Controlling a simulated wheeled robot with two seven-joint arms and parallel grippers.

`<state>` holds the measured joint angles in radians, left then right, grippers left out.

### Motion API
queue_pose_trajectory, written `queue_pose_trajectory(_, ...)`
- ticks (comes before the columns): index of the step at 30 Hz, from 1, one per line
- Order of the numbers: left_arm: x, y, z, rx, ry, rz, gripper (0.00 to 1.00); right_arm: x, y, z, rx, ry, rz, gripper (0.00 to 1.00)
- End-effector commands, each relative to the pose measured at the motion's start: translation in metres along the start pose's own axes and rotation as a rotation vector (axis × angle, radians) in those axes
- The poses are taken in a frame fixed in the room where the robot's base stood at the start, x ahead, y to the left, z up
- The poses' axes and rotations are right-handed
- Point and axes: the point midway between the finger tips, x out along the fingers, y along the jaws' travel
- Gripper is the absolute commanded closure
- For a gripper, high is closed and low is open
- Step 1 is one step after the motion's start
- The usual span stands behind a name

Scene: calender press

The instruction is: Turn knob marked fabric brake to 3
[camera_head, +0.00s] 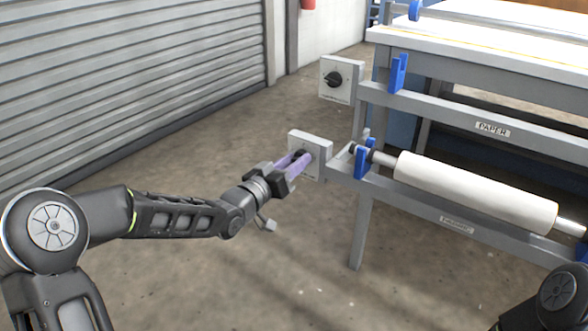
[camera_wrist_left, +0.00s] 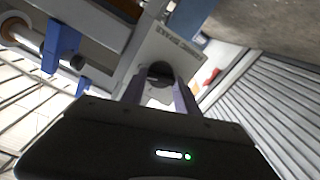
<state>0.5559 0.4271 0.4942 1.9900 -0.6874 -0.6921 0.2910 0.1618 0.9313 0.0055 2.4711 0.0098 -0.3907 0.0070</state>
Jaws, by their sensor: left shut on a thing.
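The fabric brake knob (camera_wrist_left: 160,72) is dark and round, on a pale square plate (camera_head: 322,147) at the end of the lower rail. In the head view my left gripper (camera_head: 301,158) reaches it from the left, and its purple fingers are shut on the knob and hide most of it. In the left wrist view the two fingers lie on either side of the knob. Lettering on the plate shows in that view, tilted and hard to read. The knob's setting cannot be made out. My right gripper is not in view; only part of my right arm shows at the lower right.
A second black knob (camera_head: 333,79) sits on another plate above, by the rail labelled PAPER (camera_head: 492,129). A white roll (camera_head: 475,192) rests in blue brackets (camera_head: 366,158) on the lower rail. A grey shutter (camera_head: 130,70) stands at left. The floor between is clear.

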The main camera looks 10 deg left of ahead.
Motion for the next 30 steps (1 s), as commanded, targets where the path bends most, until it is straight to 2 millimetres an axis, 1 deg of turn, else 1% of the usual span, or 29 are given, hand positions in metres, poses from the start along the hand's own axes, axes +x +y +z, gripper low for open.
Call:
queue_pose_trajectory(1, 0.000, -0.001, 0.004, 0.033, -0.002, 0.000, 1.00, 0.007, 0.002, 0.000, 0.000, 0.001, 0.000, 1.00)
queue_pose_trajectory(7, 0.000, -0.001, 0.003, 0.128, -0.004, -0.001, 1.00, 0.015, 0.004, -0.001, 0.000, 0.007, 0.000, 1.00)
queue_pose_trajectory(14, 0.000, 0.000, 0.003, 0.170, -0.005, 0.000, 1.00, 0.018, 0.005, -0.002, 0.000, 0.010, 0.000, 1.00)
queue_pose_trajectory(24, 0.000, 0.000, 0.002, 0.173, -0.006, 0.000, 1.00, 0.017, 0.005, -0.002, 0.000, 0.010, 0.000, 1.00)
queue_pose_trajectory(25, 0.000, 0.000, 0.002, 0.173, -0.006, 0.000, 0.62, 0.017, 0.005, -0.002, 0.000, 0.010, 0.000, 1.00)
queue_pose_trajectory(30, 0.000, 0.000, 0.002, 0.172, -0.004, 0.000, 0.48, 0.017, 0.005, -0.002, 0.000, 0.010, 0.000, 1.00)
